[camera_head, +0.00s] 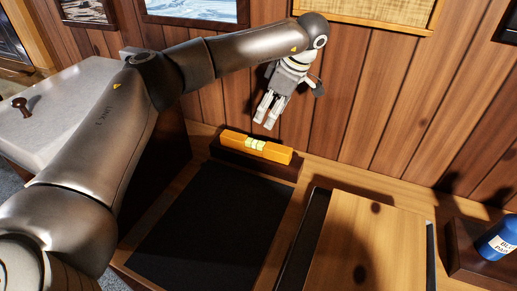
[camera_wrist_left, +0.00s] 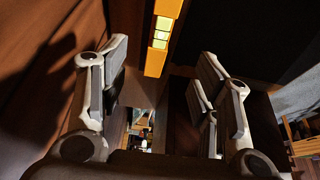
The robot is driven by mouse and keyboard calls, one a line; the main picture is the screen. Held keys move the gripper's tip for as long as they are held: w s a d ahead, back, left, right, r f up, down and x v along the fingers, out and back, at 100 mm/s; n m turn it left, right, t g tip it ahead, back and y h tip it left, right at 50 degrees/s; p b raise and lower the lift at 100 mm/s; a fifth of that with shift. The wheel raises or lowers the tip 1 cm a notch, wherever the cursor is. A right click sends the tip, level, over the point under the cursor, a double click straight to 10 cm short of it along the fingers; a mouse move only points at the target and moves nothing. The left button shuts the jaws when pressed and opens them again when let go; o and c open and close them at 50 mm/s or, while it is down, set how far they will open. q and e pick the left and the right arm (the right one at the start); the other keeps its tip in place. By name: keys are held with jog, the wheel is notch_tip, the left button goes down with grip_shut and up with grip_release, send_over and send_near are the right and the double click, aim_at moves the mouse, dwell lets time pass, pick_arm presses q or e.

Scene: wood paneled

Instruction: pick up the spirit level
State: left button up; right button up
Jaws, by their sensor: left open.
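The spirit level (camera_head: 273,151) is an orange bar with a pale green vial in its middle. It lies on a dark wooden block (camera_head: 262,166) against the paneled wall. In the left wrist view the spirit level (camera_wrist_left: 165,10) runs down from the top edge, between the fingers in the picture. My left gripper (camera_head: 266,112) is open and empty, with its fingertips pointing down above the level, apart from it. The left gripper also shows in the wrist view (camera_wrist_left: 162,62), with its fingers spread wide. My right gripper is in no view.
A black mat (camera_head: 210,225) lies in front of the block. A wooden board (camera_head: 375,240) is to its right, and a blue can (camera_head: 497,241) stands at the far right. A pale-topped cabinet (camera_head: 60,115) with a small brown object (camera_head: 20,105) is at left. Framed pictures hang above.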

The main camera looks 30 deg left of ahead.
pick_arm(q)
jog(key=b+x, duration=0.1)
jog(key=x, duration=0.1)
jog(key=shift+a+f, duration=0.2)
jog(key=shift+f, duration=0.1)
send_over(255, 141)
jog(key=d, duration=0.2)
notch_tip(255, 141, down, 4)
jog(key=shift+a+f+p, duration=0.1)
jog(key=shift+a+p, duration=0.05)
jog(key=shift+p, duration=0.15)
jog(key=p+x, duration=0.1)
jog(key=x, duration=0.3)
jog(key=shift+f+p, duration=0.4)
jog(key=shift+a+f, duration=0.15)
jog(key=shift+f, duration=0.4)
jog(key=shift+c, duration=0.9)
jog(key=c, duration=1)
